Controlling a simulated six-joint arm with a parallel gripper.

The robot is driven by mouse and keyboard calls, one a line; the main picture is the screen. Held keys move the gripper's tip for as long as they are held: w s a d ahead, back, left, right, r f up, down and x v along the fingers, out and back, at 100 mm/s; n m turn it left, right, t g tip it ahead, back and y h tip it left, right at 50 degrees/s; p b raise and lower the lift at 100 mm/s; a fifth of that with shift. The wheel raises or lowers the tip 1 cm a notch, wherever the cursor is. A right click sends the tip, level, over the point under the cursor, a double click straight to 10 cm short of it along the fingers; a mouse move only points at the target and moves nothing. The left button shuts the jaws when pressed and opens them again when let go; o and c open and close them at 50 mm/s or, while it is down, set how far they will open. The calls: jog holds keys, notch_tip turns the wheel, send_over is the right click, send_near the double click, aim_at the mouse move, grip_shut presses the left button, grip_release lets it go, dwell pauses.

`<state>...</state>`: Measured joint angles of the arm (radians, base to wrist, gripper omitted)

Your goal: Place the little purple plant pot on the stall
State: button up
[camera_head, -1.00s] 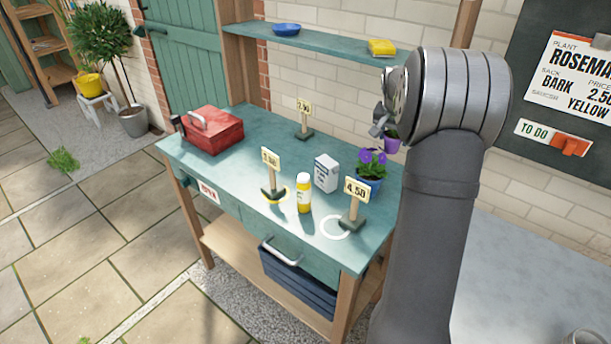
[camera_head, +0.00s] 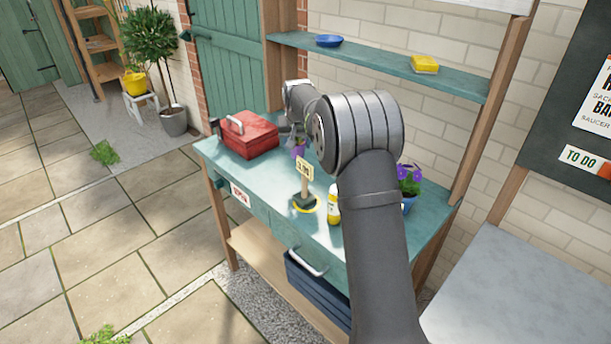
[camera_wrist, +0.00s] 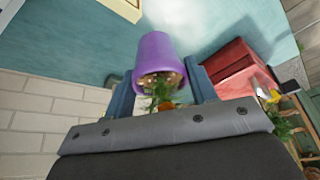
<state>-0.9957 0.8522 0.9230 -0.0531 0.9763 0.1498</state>
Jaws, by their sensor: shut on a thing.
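The little purple plant pot (camera_wrist: 158,55) is in the wrist view, its open top with soil and a small plant turned toward the camera. My gripper (camera_wrist: 163,92) is shut on it, with a blue finger on each side. In the head view the purple pot (camera_head: 298,151) hangs from my gripper (camera_head: 297,136) over the back of the green stall (camera_head: 262,188), right of the red toolbox. I cannot tell how high it is above the top. A price sign (camera_head: 305,178) stands nearer the front, in a yellow ring.
The red toolbox (camera_head: 250,134) stands close on the left. A yellow bottle (camera_head: 334,205) and a potted purple flower (camera_head: 409,180) stand to the right. A shelf above holds a blue saucer (camera_head: 329,41) and a yellow dish (camera_head: 424,64). My arm hides part of the stall.

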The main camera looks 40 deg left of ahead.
jog(key=s+a+f, duration=0.1)
jog(key=a+f, duration=0.1)
jog(key=a, duration=0.1)
jog(key=s+a+f, duration=0.4)
jog(key=a, duration=0.1)
jog(key=shift+a+f, duration=0.1)
jog(key=shift+a, duration=0.25)
jog(key=shift+f, duration=1.95)
jog(key=shift+f, duration=0.1)
jog(key=o, duration=1)
jog(key=shift+f, duration=0.1)
jog(key=shift+o, duration=0.2)
jog(key=v, duration=1.2)
jog(key=shift+s, duration=0.1)
